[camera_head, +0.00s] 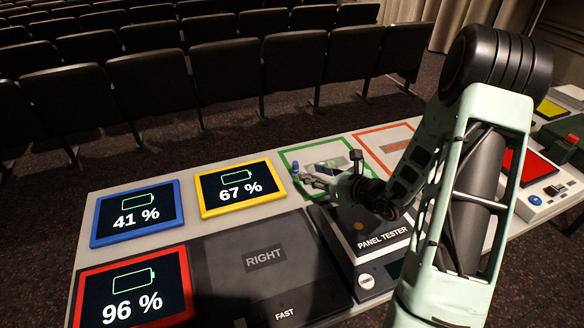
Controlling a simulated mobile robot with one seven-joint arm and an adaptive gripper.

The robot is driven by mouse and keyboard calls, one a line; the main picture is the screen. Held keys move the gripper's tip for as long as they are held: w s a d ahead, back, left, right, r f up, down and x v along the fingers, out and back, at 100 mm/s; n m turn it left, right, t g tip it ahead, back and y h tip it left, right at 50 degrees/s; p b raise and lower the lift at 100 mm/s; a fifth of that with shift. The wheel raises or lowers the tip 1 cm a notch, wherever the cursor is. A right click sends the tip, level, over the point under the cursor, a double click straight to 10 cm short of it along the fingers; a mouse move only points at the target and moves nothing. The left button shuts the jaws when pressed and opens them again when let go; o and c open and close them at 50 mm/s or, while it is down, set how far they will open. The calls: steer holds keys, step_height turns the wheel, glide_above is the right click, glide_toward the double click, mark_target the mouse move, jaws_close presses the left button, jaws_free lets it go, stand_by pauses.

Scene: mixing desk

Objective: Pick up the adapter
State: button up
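My gripper (312,182) reaches left over the desk, above the near edge of a green-framed panel (312,157). Its fingers are small and dark here, and I cannot tell whether they are open or shut. A small blue-topped thing (296,168) shows right at the fingertips. I cannot tell whether it is the adapter, part of the gripper, or held. No other thing is clearly recognisable as the adapter. My arm covers much of the desk's right half.
The desk holds a blue-framed 41 % panel (137,213), a yellow-framed 67 % panel (241,187) and a red-framed 96 % panel (134,288). A dark RIGHT pad (264,260) and a panel tester (384,241) are nearer. Rows of seats (160,80) stand behind.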

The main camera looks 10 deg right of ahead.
mark_target(295, 168)
steer(key=x, duration=0.9)
steer(key=shift+w+a+f, duration=0.1)
steer(key=shift+w+f, duration=0.05)
steer(key=shift+c, duration=0.2)
jaws_close()
